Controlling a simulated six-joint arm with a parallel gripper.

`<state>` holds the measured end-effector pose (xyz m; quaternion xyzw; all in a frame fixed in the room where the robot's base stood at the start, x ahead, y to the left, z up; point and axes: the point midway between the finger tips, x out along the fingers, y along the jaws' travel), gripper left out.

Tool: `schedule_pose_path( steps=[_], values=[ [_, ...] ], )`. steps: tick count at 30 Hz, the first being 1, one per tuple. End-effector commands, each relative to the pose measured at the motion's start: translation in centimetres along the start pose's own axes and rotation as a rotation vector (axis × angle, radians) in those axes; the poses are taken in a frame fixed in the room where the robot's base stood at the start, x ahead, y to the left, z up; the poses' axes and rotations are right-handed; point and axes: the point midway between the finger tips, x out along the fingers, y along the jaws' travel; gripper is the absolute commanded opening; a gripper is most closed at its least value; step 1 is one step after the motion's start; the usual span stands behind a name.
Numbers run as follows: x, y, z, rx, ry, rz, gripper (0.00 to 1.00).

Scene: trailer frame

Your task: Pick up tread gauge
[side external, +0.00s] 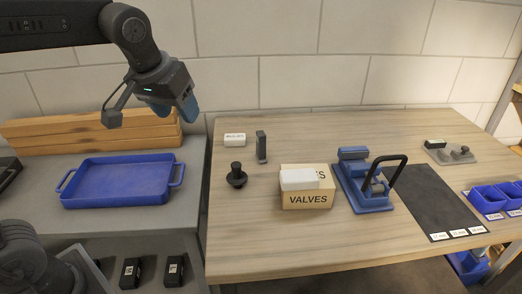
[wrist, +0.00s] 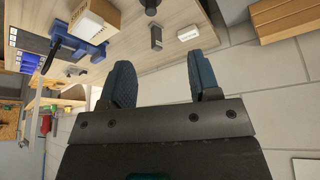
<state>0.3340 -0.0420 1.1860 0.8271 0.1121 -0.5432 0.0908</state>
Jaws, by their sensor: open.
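No object is clearly labelled as the tread gauge. A small dark grey upright block (side external: 261,147) near the back left of the wooden table could be it, but I cannot tell for sure. It also shows in the wrist view (wrist: 156,38), beyond the fingers. My gripper (side external: 176,105) has blue fingers and hangs in the air above and left of the wooden table, over the tray side. In the wrist view my gripper (wrist: 162,78) is open, with nothing between its fingers.
A small white box (side external: 235,140) and a black knob-shaped piece (side external: 236,176) stand near the block. A VALVES carton (side external: 306,200) and blue press (side external: 365,190) stand to the right. A blue tray (side external: 118,181) and stacked planks (side external: 60,131) are at left. The table's front left is clear.

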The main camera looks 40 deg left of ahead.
Motion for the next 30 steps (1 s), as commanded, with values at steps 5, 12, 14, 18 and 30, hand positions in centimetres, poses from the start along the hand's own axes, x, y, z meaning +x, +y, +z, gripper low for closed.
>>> schedule_pose_path(
  steps=[5,12,14,18,30],
  values=[
    [3.0,2.2,-7.0,-0.145,-0.030,-0.068,0.56],
    [9.5,5.1,-14.3,-0.353,-0.038,-0.167,0.56],
    [11.4,5.8,-15.7,-0.405,-0.034,-0.193,0.56],
    [15.7,7.0,-17.8,-0.512,-0.023,-0.244,0.56],
    [21.3,7.3,-18.9,-0.617,-0.004,-0.294,0.56]
  ],
)
